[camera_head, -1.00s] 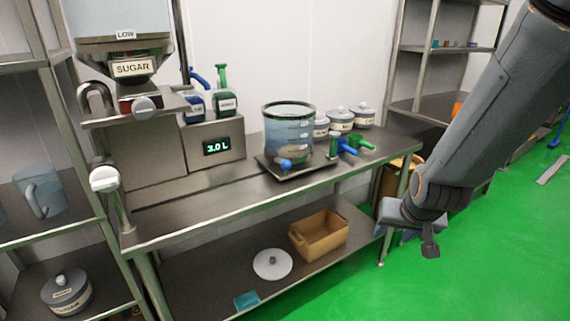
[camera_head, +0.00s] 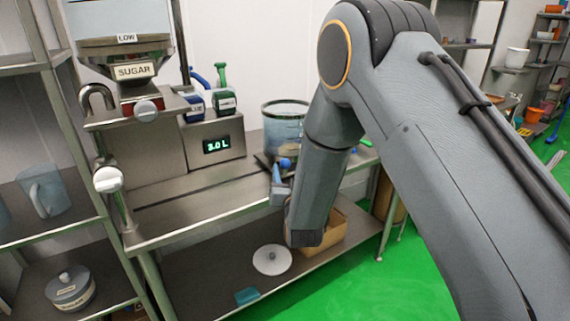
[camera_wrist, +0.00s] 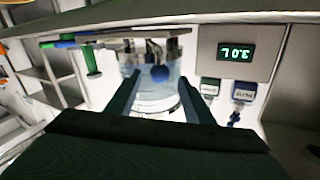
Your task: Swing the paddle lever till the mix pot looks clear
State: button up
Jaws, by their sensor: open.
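The mix pot (camera_head: 285,125), a clear vessel with a dark rim, stands on a dark base on the steel bench. Its right and lower parts are hidden behind my arm in the head view. In the wrist view the pot (camera_wrist: 152,98) appears upside down, between my fingers. A blue ball knob (camera_head: 285,163), which looks like the paddle lever's end, sits low at the pot's front. My gripper (camera_wrist: 160,80) is open around the line to the knob; contact cannot be told. The contents look pale, with clarity unclear.
A sugar hopper (camera_head: 134,70) and a display reading 3.0 L (camera_head: 216,145) stand left of the pot. Blue and green handles show beside the pot in the wrist view, the green one (camera_wrist: 92,64) hanging close. A brown crate (camera_head: 335,232) is on the lower shelf.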

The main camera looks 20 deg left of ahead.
aim_at(286, 167)
jog(key=shift+p+x, duration=0.5)
jog(key=shift+x, duration=2.2)
grip_shut()
